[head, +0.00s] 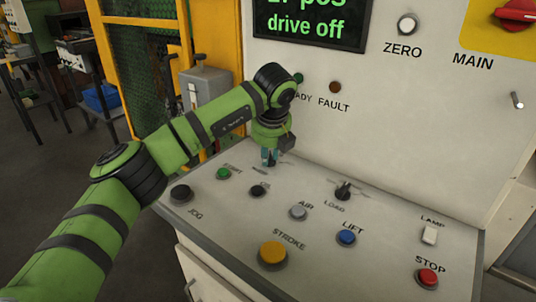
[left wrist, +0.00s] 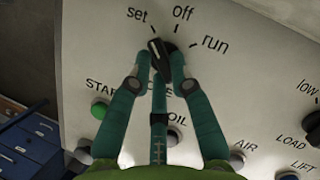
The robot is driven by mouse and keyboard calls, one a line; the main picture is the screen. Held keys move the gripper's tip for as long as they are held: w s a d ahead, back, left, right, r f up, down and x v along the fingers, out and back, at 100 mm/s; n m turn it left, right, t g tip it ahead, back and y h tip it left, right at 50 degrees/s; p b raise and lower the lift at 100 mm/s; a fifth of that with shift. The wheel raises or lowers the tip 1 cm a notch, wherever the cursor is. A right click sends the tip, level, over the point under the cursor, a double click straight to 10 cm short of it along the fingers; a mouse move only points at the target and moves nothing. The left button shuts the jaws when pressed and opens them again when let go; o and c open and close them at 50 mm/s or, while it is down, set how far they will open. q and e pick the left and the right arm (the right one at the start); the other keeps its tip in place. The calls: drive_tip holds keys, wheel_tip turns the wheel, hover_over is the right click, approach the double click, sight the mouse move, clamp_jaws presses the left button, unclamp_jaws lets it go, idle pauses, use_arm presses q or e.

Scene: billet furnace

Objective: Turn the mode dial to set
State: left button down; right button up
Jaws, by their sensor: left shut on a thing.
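The mode dial (left wrist: 158,47) is a small black knob on the pale console, with the marks set, off and run around its far side in the left wrist view. Its pointer leans up and to the left, toward the set side; I cannot tell whether it lines up exactly with the set mark. My left gripper (head: 269,158) reaches down to the back left of the console. Its teal fingers (left wrist: 160,62) are shut on the dial, one on each side. In the head view the gripper hides the dial. My right gripper is not in view.
Near the dial are the green START button (head: 224,174) and a black button (head: 258,190). The LOAD knob (head: 343,190), LIFT button (head: 346,238), yellow STROKE button (head: 273,254) and red STOP button (head: 428,278) lie farther right or forward. The screen (head: 307,22) reads "drive off".

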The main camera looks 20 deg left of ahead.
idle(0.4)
use_arm(q)
drive_tip(key=c, duration=1.1)
unclamp_jaws()
drive_tip(key=v, duration=1.2)
drive_tip(key=shift+d, duration=0.15)
